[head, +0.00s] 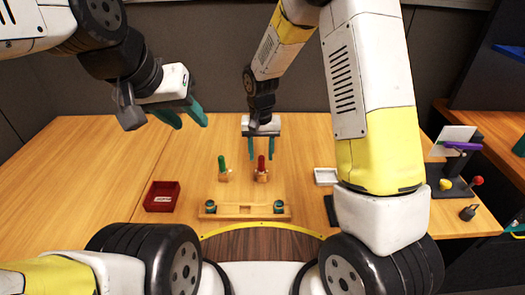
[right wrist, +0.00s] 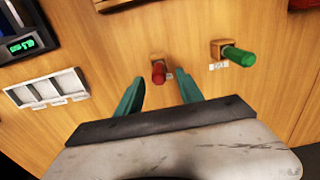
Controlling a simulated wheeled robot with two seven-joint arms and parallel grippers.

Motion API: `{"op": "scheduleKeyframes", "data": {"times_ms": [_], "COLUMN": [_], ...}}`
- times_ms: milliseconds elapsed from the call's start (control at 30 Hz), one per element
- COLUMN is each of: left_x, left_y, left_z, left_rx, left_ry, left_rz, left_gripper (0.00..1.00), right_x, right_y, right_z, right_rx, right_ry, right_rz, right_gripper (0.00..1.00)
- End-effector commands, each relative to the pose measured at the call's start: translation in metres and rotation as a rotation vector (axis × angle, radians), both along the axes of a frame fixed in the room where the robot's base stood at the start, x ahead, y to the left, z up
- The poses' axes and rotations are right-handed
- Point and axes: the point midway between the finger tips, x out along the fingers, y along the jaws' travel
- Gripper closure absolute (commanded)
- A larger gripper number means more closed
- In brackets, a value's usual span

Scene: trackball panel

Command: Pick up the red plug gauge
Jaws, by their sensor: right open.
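The red plug gauge (head: 262,165) stands upright in a small wooden holder on the table, near the middle of the head view. In the right wrist view, the red plug gauge (right wrist: 158,70) is just beyond my fingertips. My right gripper (head: 261,157) is open above and around the line of the red gauge; its green fingers (right wrist: 160,82) are spread, with nothing between them that I can see held. The green plug gauge (head: 222,164) stands in its own holder to the left, and also shows in the right wrist view (right wrist: 238,54). My left gripper (head: 192,122) is raised at the left, its fingers apart and empty.
A wooden fixture (head: 245,216) is nearest me. A white tray (head: 326,171) is right of the gauges, also in the wrist view (right wrist: 20,94) beside a digital display (right wrist: 22,46).

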Motion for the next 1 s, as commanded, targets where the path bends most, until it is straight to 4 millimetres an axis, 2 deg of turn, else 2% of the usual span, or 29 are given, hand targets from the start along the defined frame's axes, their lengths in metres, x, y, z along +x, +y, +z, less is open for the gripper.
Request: {"op": "scheduleKeyframes", "data": {"times_ms": [200, 300, 567, 633, 800, 833, 1000], "left_x": [0.000, 0.000, 0.000, 0.000, 0.000, 0.000, 0.000], "left_y": [0.000, 0.000, 0.000, 0.000, 0.000, 0.000, 0.000], "left_z": [0.000, 0.000, 0.000, 0.000, 0.000, 0.000, 0.000], "left_rx": [0.000, 0.000, 0.000, 0.000, 0.000, 0.000, 0.000], "left_ry": [0.000, 0.000, 0.000, 0.000, 0.000, 0.000, 0.000], "left_rz": [0.000, 0.000, 0.000, 0.000, 0.000, 0.000, 0.000], "left_gripper": [0.60, 0.60, 0.60, 0.60, 0.60, 0.60, 0.60], "right_x": [-0.004, -0.003, -0.003, -0.003, -0.003, -0.003, -0.003], "right_y": [-0.001, -0.001, -0.001, -0.001, -0.001, -0.001, -0.001], "right_z": [-0.034, -0.044, -0.047, -0.047, -0.047, -0.047, -0.047], "right_rx": [-0.001, -0.001, 0.000, 0.000, 0.000, 0.000, 0.000], "right_ry": [0.003, 0.002, 0.000, 0.000, 0.000, 0.000, 0.000], "right_rz": [0.001, 0.001, 0.001, 0.001, 0.001, 0.001, 0.001], "right_gripper": [0.56, 0.56, 0.56, 0.64, 0.97, 1.00, 1.00]}}
